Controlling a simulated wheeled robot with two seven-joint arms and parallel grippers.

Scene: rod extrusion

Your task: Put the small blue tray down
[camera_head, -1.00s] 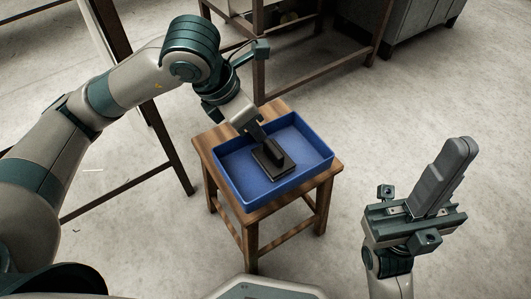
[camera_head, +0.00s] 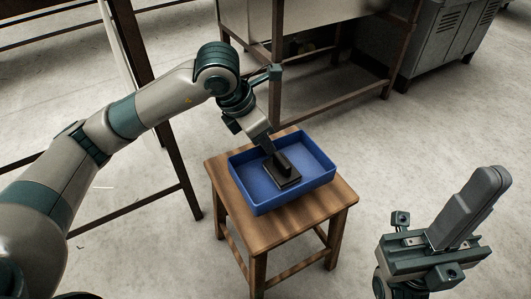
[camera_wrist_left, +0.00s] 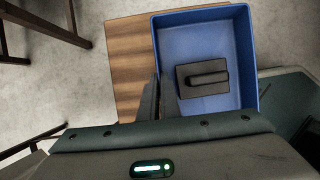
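The small blue tray (camera_head: 245,188) is at the far part of a wooden stool (camera_head: 335,205). In the left wrist view, the tray (camera_wrist_left: 244,60) reaches the stool top's right edge; I cannot tell whether it fully rests there. A black block with a raised handle (camera_head: 283,173) lies inside it. My left gripper (camera_head: 270,148) reaches down at the tray's far wall. In the wrist view its fingers (camera_wrist_left: 152,98) are close together at the tray's left wall and appear to pinch it, apart from the block. My right gripper (camera_head: 470,205) is empty, its fingers together.
Bare wooden top (camera_wrist_left: 125,55) shows to the tray's left in the left wrist view. A brown metal frame (camera_head: 330,98) stands behind the stool, and grey cabinets (camera_head: 440,50) stand at the back right. The floor to the right is clear.

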